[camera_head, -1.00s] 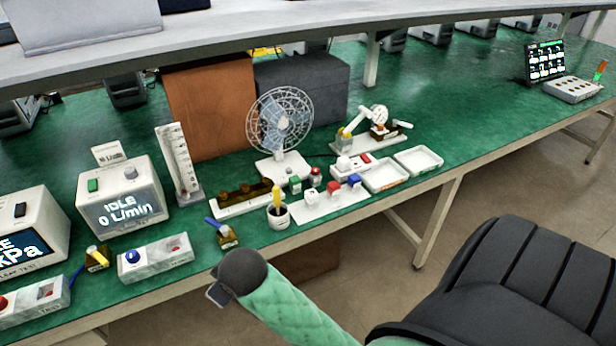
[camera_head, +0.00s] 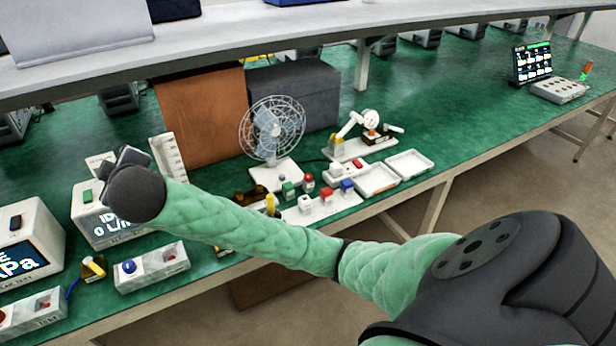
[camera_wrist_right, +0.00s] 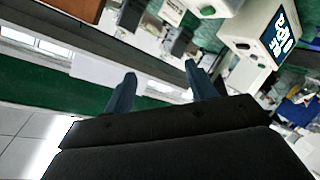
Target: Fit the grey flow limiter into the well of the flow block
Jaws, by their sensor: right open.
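I cannot pick out the grey flow limiter in either view. No block can be surely told as the flow block; a small brass block (camera_head: 93,268) stands left of a grey box with a blue button (camera_head: 152,266). My right gripper (camera_head: 128,158) is raised in front of the IDLE 0 L/min meter (camera_head: 90,220) and hides part of it. In the right wrist view its two fingers (camera_wrist_right: 160,84) are apart with nothing between them. My right arm covers part of the bench front, including where another brass block with a blue handle stood. My left gripper is not in view.
A white strip (camera_head: 340,205) holds white, red and blue small parts. A fan (camera_head: 272,130), two white trays (camera_head: 408,164) and a kPa meter (camera_head: 28,240) stand around. A shelf (camera_head: 300,35) runs above the bench. Green bench top is free at the right (camera_head: 460,110).

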